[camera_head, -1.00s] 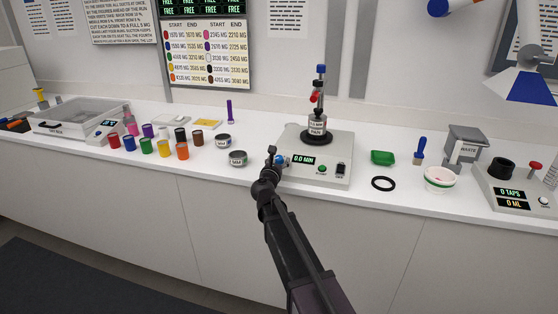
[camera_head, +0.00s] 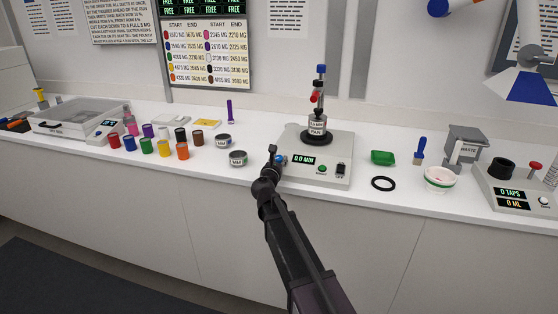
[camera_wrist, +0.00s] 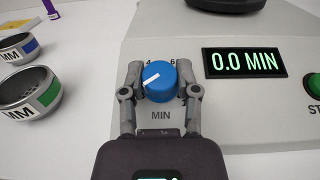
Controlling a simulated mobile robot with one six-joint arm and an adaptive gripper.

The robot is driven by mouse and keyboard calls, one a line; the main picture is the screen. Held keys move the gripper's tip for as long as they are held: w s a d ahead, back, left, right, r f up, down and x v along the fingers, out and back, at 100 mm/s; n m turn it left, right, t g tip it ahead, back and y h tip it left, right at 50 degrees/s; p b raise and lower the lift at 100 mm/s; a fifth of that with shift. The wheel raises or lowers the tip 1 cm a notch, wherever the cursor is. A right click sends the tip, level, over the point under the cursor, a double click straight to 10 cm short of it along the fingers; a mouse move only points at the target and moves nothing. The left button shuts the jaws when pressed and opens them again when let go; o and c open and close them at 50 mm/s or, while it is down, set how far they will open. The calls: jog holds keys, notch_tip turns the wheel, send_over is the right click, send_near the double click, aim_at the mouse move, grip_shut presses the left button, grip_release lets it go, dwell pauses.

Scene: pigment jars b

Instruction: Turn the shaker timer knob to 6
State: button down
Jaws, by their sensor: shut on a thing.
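The shaker (camera_head: 320,148) stands on the white counter with a display (camera_head: 304,160) that reads 0.0 MIN. Its blue timer knob (camera_wrist: 160,82) sits on the sloped front panel, above the printed word MIN. In the head view my gripper (camera_head: 277,157) is at the shaker's left front corner.
Two metal sieves labelled MM, one with a blue label (camera_wrist: 20,48) and one green (camera_wrist: 30,92), stand left of the shaker. A green start button (camera_head: 322,169) and a switch (camera_head: 340,170) are right of the display. A black ring (camera_head: 383,184) lies farther right.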

jog(key=shift+w+m+h, duration=0.1)
jog(key=shift+m+h, duration=0.4)
jog(key=shift+h, duration=0.1)
jog(key=m+g+h, duration=0.1)
jog(key=m+h, duration=0.1)
jog(key=m+g+h, duration=0.1)
jog(key=shift+w+a+r+m+g+h, duration=0.1)
jog(key=shift+m+g+h, duration=0.2)
jog(key=shift+m+h, duration=0.1)
jog(key=m+g+h+p, duration=0.1)
jog(key=m+g+h, duration=0.1)
jog(key=m, duration=0.1)
jog(key=m+g+h+p, duration=0.1)
jog(key=m+g+h, duration=0.1)
jog(key=m+g, duration=0.1)
jog(key=shift+w+r+g, duration=0.1)
jog(key=shift+w+g, duration=0.05)
jog(key=shift+g, duration=0.15)
jog(key=m+g+h+p, duration=0.1)
jog(key=m+g+p, duration=0.1)
jog(key=m+g, duration=0.4)
jog(key=shift+g, duration=0.4)
jog(key=shift+m+g+y+p, duration=0.3)
jog(key=shift+m+g+p, duration=0.6)
jog(key=shift+m+g, duration=0.75)
jog(key=shift+s+g, duration=0.2)
jog(key=shift+g, duration=0.05)
jog(key=shift+c, duration=1.7)
grip_release()
jog(key=shift+f, duration=0.2)
